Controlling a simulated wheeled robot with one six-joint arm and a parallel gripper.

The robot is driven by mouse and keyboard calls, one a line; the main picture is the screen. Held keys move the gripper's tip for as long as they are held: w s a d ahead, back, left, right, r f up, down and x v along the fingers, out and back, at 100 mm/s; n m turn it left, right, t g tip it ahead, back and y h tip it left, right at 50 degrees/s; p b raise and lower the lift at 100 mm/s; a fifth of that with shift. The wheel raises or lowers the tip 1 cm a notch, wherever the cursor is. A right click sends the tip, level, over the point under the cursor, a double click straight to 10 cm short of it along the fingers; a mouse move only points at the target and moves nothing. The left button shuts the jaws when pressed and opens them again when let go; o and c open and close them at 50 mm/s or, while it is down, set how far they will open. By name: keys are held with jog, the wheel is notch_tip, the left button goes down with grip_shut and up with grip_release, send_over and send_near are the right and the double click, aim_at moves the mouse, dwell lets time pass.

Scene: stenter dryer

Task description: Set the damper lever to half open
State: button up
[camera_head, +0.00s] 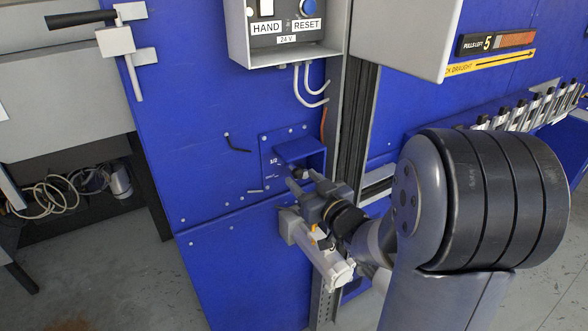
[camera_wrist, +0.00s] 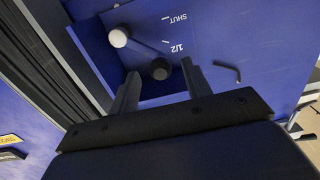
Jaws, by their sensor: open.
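The damper plate (camera_head: 270,168) is a small blue panel on the blue machine front, with a blue bracket (camera_head: 310,150) beside it. In the wrist view its face (camera_wrist: 205,30) carries white marks, with "SHUT" and "1/2" legible. A round dark knob (camera_wrist: 160,69), which looks like the lever's end, is past the "1/2" mark on the side away from "SHUT".
Above is a grey control box (camera_head: 280,28) labelled HAND and RESET, with hanging cables. A small black hooked handle (camera_head: 238,143) juts from the panel at left. A dark vertical rail (camera_head: 358,130) stands right of the bracket. Clear floor lies at lower left.

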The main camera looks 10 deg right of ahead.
jog(key=x, duration=0.5)
